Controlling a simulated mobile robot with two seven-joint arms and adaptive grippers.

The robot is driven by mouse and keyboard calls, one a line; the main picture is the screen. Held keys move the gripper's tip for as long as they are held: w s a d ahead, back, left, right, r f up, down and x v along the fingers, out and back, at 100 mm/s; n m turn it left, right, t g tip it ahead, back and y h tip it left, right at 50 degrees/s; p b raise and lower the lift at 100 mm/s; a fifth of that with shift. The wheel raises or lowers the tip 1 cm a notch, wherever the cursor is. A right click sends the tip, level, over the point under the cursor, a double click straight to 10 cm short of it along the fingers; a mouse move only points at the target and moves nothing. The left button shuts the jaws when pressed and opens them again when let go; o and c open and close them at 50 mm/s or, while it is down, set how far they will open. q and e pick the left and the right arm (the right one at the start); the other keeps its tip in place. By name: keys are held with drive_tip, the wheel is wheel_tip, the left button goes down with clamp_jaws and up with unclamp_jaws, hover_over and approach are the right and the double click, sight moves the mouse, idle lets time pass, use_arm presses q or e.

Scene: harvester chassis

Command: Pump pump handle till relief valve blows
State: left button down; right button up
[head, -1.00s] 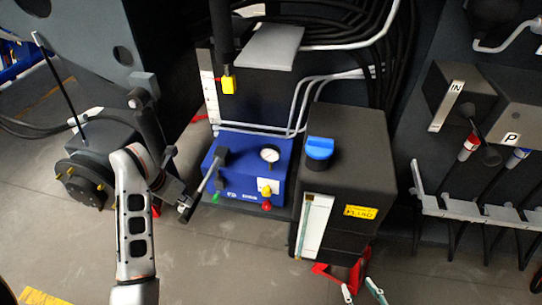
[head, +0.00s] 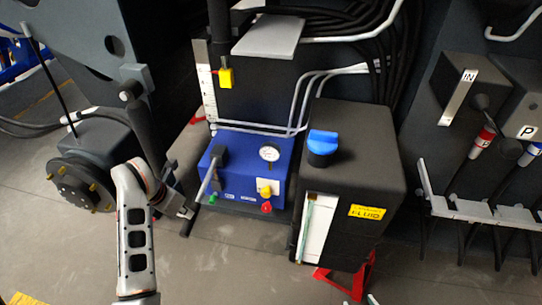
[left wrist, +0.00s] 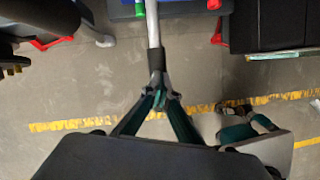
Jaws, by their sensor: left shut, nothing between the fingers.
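The blue pump unit (head: 239,191) stands on the floor in the head view, with a white round gauge (head: 269,153) too small to read. Its pump handle (head: 205,182) slants down and left from a black bracket (head: 218,156). My left gripper (head: 188,211) is shut at the handle's lower end. In the left wrist view, its fingers (left wrist: 162,92) meet just below the handle's black grip (left wrist: 155,60); I cannot tell whether they touch it. My right gripper barely shows at the head view's bottom edge (head: 372,299); its fingers look apart in the left wrist view (left wrist: 240,118). I cannot identify the relief valve.
A black fluid tank (head: 353,150) with a blue cap (head: 322,143) stands right of the pump. A yellow tag (head: 225,79) hangs above. A wheel hub (head: 80,185) is at left. A lever rack (head: 470,207) stands at right. The floor in front is clear.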

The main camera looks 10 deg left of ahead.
sight(191, 222)
use_arm(q)
drive_tip(key=shift+w+f+b, duration=0.1)
drive_tip(key=shift+f+b, duration=0.65)
drive_tip(key=shift+f, duration=0.7)
drive_tip(key=shift+f+b, duration=0.6)
drive_tip(key=shift+f, duration=0.3)
drive_tip(key=shift+f+b, duration=0.4)
drive_tip(key=shift+f, duration=0.2)
drive_tip(key=shift+w+d+r+p, duration=0.1)
drive_tip(key=shift+w+r+p, duration=0.1)
drive_tip(key=shift+r+p, duration=0.35)
wheel_tip(191, 222, up, 4)
drive_tip(key=p, duration=0.3)
drive_tip(key=shift+s, duration=0.1)
drive_tip(key=p+v, duration=0.3)
drive_tip(key=shift+d+r, duration=0.15)
drive_tip(key=shift+r, duration=0.15)
wheel_tip(191, 222, up, 4)
drive_tip(key=p, duration=0.4)
drive_tip(key=shift+r, duration=0.25)
use_arm(e)
wheel_tip(191, 222, up, 9)
drive_tip(key=w, duration=0.1)
drive_tip(key=shift+w+a+t, duration=0.2)
drive_tip(key=shift+w+t, duration=0.05)
drive_tip(key=shift+t, duration=0.05)
